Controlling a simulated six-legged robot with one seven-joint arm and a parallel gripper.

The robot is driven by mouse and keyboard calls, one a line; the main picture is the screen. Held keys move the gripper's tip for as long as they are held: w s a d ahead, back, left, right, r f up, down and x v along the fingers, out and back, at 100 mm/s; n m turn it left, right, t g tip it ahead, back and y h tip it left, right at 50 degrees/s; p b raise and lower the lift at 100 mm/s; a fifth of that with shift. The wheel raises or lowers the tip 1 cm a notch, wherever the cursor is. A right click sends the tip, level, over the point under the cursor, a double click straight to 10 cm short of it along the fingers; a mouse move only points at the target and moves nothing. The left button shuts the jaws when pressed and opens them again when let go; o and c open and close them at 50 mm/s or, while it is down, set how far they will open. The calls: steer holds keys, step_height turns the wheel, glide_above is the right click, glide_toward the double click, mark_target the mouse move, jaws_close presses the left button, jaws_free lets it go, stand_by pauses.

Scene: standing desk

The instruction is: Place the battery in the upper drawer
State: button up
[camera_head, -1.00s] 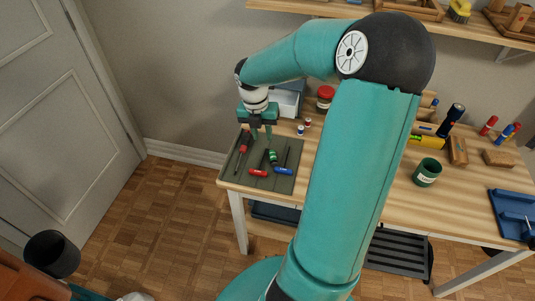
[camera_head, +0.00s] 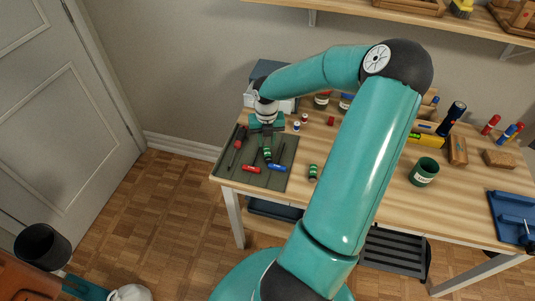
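A green and black battery (camera_head: 267,154) lies on the dark green mat (camera_head: 229,166) at the desk's left end. My gripper (camera_head: 267,145) points down right at this battery; its fingers are small and partly merge with it, so I cannot tell whether they are closed on it. Another green and black battery (camera_head: 313,172) stands on the bare wood right of the mat. A grey-blue drawer unit (camera_head: 264,69) stands at the back left, partly behind my arm. A pale drawer part (camera_head: 284,106) shows below my arm; how far it is open is unclear.
Red (camera_head: 251,169) and blue (camera_head: 278,168) handled tools and a red screwdriver (camera_head: 239,144) lie on the mat around the battery. Small jars (camera_head: 304,118) stand behind it. A green cup (camera_head: 424,172) stands right of my arm. A shelf (camera_head: 345,12) hangs above.

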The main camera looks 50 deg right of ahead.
mark_target(267, 150)
step_height(267, 150, down, 5)
steer(key=shift+w+d+f, duration=0.1)
steer(key=shift+d+f, duration=0.05)
jaws_close()
stand_by(0.6)
